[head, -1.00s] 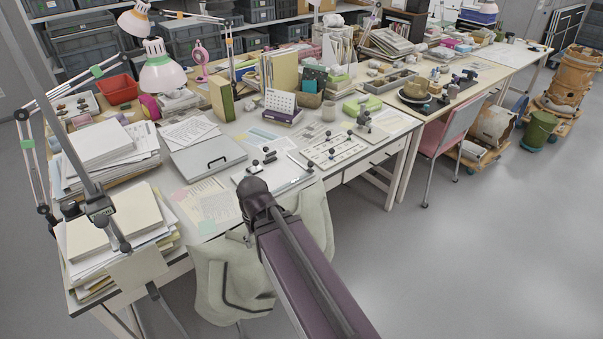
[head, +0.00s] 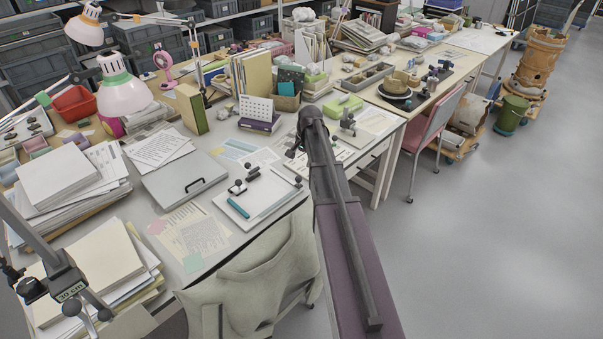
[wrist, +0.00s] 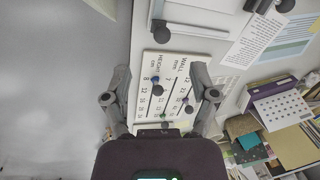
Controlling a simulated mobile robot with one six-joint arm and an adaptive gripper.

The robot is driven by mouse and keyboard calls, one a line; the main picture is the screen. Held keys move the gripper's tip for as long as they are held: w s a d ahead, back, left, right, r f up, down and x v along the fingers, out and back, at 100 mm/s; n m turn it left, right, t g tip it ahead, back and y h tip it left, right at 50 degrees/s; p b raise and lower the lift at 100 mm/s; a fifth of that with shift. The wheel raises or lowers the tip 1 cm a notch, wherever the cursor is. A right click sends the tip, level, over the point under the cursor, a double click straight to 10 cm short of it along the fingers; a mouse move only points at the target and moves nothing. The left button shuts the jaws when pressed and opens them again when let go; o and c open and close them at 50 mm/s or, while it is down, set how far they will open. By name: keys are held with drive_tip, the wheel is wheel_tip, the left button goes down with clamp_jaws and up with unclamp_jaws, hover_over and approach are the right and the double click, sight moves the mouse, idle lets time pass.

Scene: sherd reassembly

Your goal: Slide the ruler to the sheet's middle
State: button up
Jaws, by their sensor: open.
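A white sheet (head: 262,192) lies on a board at the desk's front edge, with dark knobs and a teal pen-like stick (head: 238,208) on it. A thin grey strip (wrist: 195,30) along the sheet's near edge in the wrist view looks like the ruler, with a dark knob (wrist: 160,32) at its left end. My gripper (wrist: 160,97) is open and empty. It is over the board marked HEIGHT and WALL (wrist: 165,82), beside the sheet, not touching the ruler. In the head view my arm hides most of that board and the gripper's fingers.
A grey closed case (head: 177,181) and a printed page (head: 195,235) lie left of the sheet. A desk calendar (head: 257,112) stands behind. A draped light garment (head: 255,270) hangs at the front edge. Open floor (head: 460,250) lies to the right.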

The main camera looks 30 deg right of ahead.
sight(299, 177)
drive_tip(key=shift+w+d+r+m, duration=0.1)
drive_tip(key=shift+w+d+m, duration=0.1)
drive_tip(key=shift+w+d, duration=0.25)
drive_tip(key=shift+w+d+m, duration=0.2)
drive_tip(key=shift+w+d, duration=0.05)
drive_tip(key=shift+d, duration=0.3)
drive_tip(key=f+b, duration=0.4)
drive_tip(key=w+a+f+b, duration=0.1)
drive_tip(key=f+b, duration=0.4)
drive_tip(key=w+f+b, duration=0.1)
drive_tip(key=f+b, duration=0.3)
drive_tip(key=shift+w+a+f, duration=0.15)
drive_tip(key=shift+a+f, duration=0.05)
drive_tip(key=shift+f, duration=0.1)
idle(0.4)
clamp_jaws()
